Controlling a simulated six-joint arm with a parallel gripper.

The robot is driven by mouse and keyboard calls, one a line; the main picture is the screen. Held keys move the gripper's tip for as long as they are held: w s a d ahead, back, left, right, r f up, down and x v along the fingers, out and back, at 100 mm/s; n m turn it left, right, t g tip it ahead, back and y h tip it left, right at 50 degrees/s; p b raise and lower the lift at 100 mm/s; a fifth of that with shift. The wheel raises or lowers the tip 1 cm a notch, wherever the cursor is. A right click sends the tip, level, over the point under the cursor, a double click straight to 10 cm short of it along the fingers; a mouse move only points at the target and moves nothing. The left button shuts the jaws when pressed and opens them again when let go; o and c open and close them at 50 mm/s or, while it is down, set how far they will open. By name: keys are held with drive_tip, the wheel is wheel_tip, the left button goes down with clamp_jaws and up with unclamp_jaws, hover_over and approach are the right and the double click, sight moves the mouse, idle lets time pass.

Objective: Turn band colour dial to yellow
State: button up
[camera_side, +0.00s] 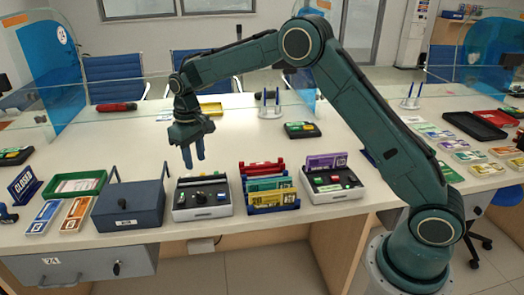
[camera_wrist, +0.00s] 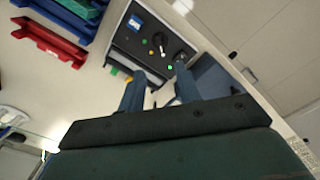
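A white machine with a dark top panel (camera_side: 181,199) stands on the counter, below my gripper (camera_side: 194,163) in the side view. In the wrist view the dark panel (camera_wrist: 128,40) carries a small white pointer-like part (camera_wrist: 158,41), several coloured dots including a yellow dot (camera_wrist: 151,52), and a dark round knob (camera_wrist: 180,56). I cannot tell for sure which part is the band colour dial or where it points. My gripper (camera_wrist: 160,74) is open and empty, with a gap between its blue fingers. It is above the machine and apart from it.
A blue-grey box (camera_side: 128,207) stands close left of the machine. A rack of coloured bundles (camera_side: 270,208) and a second similar machine (camera_side: 331,198) stand to its right. A green tray (camera_side: 78,195) is farther left. The counter (camera_side: 250,142) behind the machine is mostly clear.

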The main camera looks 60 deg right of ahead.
sight(201, 193)
wheel_tip(201, 193, down, 12)
drive_tip(key=shift+f, duration=0.1)
idle(0.5)
clamp_jaws()
